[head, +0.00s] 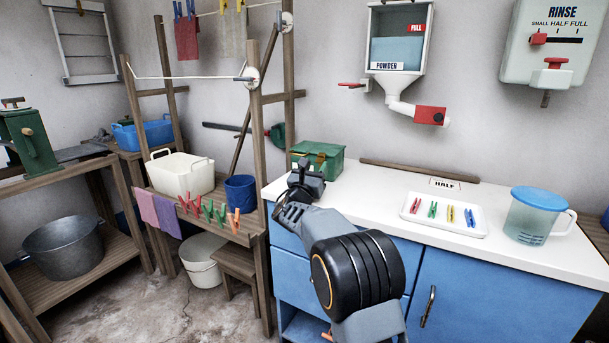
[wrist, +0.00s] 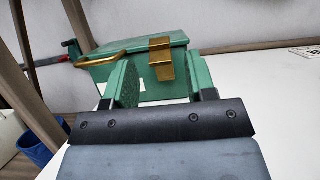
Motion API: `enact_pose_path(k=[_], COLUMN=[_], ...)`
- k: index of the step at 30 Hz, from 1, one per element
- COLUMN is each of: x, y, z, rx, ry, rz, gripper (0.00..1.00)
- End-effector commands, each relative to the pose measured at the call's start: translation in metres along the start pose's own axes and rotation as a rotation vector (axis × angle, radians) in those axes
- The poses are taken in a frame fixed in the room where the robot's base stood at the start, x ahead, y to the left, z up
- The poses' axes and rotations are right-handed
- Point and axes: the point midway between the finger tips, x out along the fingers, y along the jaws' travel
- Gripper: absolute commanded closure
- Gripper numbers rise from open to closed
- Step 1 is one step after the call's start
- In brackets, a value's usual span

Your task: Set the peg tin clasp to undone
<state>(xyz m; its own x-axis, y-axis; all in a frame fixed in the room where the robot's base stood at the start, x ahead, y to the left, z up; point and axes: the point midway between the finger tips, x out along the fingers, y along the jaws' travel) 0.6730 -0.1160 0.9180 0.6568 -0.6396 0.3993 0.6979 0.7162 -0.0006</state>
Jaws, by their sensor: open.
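The peg tin is a green lidded box at the back left end of the white counter, in the head view (head: 331,163) and the wrist view (wrist: 179,89). Its lid looks shut. A brass clasp (wrist: 161,62) sits on its front, over the lid edge; I cannot tell for sure whether it is fastened. A brass handle (wrist: 105,54) is left of it. My gripper (wrist: 161,82) is open and empty, its green-padded fingers apart in front of the tin, with the clasp between them in the picture. In the head view my gripper (head: 304,174) partly hides the tin's front.
A white tray (head: 443,230) with coloured pegs and a blue-lidded jug (head: 538,216) stand to the right on the counter (head: 372,190). A wooden rack post (head: 260,200) rises close to the left. A wooden strip (head: 419,171) lies along the wall.

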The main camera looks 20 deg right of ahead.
Motion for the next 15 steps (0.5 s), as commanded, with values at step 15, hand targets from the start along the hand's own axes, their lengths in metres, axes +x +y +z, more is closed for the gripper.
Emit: enact_pose_path(k=[15], x=[-0.087], y=[0.001], z=[0.041], rx=[0.002], ry=[-0.002], rz=[0.002], gripper=[0.49])
